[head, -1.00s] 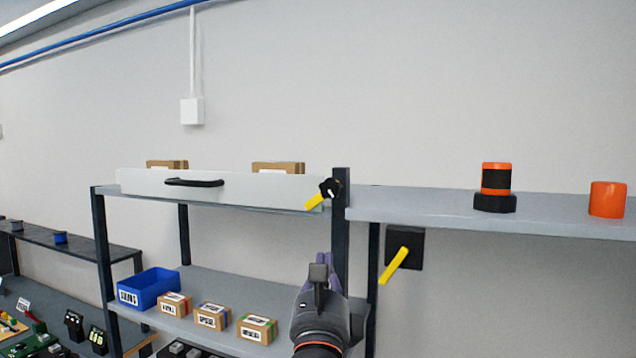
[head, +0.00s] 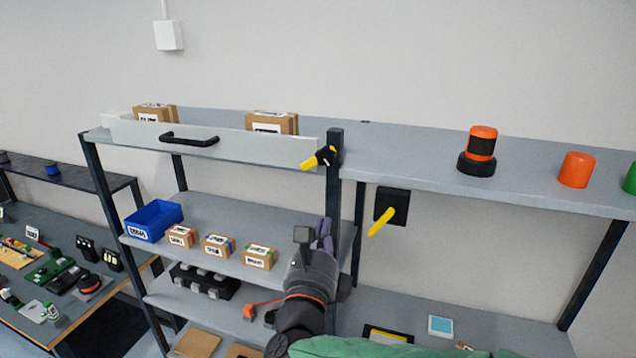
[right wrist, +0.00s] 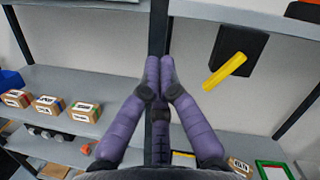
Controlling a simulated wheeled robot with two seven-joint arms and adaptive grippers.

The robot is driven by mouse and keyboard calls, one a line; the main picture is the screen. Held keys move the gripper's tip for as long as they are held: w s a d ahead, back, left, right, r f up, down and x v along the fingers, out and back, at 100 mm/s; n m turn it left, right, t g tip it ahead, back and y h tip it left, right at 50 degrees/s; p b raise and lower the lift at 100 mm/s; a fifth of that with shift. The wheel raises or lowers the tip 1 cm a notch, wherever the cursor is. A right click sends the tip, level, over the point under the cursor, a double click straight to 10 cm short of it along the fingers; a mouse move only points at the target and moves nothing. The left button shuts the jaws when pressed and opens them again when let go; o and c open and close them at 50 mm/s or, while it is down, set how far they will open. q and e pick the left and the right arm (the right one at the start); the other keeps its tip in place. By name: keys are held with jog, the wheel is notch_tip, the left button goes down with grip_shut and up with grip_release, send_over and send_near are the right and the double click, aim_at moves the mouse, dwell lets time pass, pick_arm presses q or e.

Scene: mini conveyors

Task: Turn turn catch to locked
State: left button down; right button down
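The turn catch (head: 326,157), a black knob with a yellow lever, sits at the right end of a white front panel (head: 235,143), beside a dark post. Its lever points left and slightly down. My right gripper (head: 324,226) is below the catch, in front of the post, apart from it. In the right wrist view my right gripper's purple fingers (right wrist: 160,62) come together at the tips with nothing visible between them. The catch is not visible in that view. My left gripper is not in view.
A second yellow lever (head: 381,222) on a black plate is right of the post; it also shows in the right wrist view (right wrist: 224,71). Shelves hold small boxes (head: 217,245) and a blue bin (head: 153,221). An orange-black beacon (head: 480,150) stands on the right shelf.

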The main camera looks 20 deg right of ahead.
aim_at(317, 160)
jog(key=p+x, duration=0.3)
jog(key=x, duration=0.7)
jog(key=shift+w+a+r+p, duration=0.2)
jog(key=shift+a+r+p, duration=0.1)
jog(key=shift+r, duration=0.2)
jog(key=shift+w+a+r+p, duration=0.2)
jog(key=shift+a+r+p, duration=0.15)
jog(key=shift+r, duration=0.2)
jog(key=shift+w+a+r, duration=0.2)
jog(key=shift+a+r, duration=0.25)
jog(key=shift+r, duration=0.1)
